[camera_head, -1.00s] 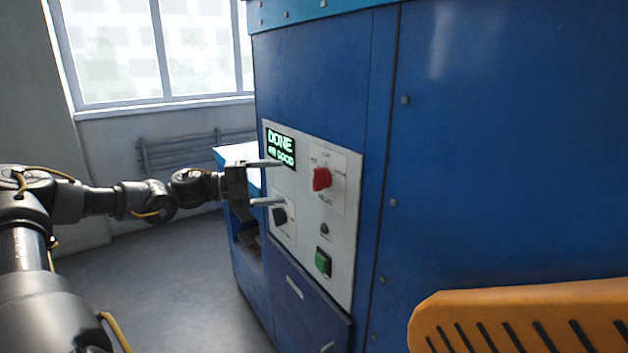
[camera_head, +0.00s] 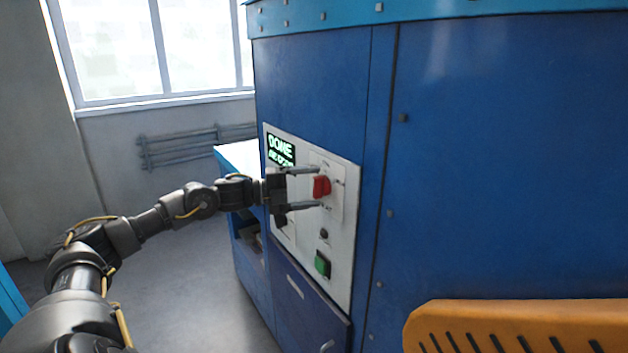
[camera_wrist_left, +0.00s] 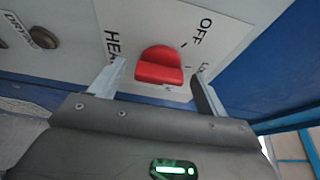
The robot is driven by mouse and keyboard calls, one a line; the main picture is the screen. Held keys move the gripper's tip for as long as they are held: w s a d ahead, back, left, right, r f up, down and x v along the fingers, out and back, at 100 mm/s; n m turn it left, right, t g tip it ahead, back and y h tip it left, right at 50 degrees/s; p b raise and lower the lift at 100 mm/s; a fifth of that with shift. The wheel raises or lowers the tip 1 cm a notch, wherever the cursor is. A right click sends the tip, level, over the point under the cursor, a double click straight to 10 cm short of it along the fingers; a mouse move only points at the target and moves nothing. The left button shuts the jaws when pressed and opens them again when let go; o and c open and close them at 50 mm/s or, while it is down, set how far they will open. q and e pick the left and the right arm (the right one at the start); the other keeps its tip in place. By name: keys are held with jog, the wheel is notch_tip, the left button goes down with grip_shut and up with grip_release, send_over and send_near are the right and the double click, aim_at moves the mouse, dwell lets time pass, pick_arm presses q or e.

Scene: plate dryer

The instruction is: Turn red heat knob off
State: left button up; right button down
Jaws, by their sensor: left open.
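The red heat knob (camera_head: 321,187) sits on the white control panel (camera_head: 342,255) of the blue machine. In the left wrist view the red knob (camera_wrist_left: 160,66) shows beside the labels "HEAT" and "OFF". My left gripper (camera_head: 318,188) is open, one finger above the knob and one below it in the head view. In the wrist view its fingertips (camera_wrist_left: 156,72) are on either side of the knob, with gaps showing. My right gripper is not in view.
A green button (camera_head: 322,263) and a small dark button (camera_head: 323,234) are below the knob. A lit display (camera_head: 281,149) reads "DONE". An orange slotted part (camera_head: 520,327) fills the lower right. Open floor (camera_head: 190,290) lies left of the machine.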

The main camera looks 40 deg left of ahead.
pick_arm(q)
jog(key=shift+w+d, duration=0.45)
jog(key=shift+w, duration=0.05)
jog(key=shift+w+d, duration=0.1)
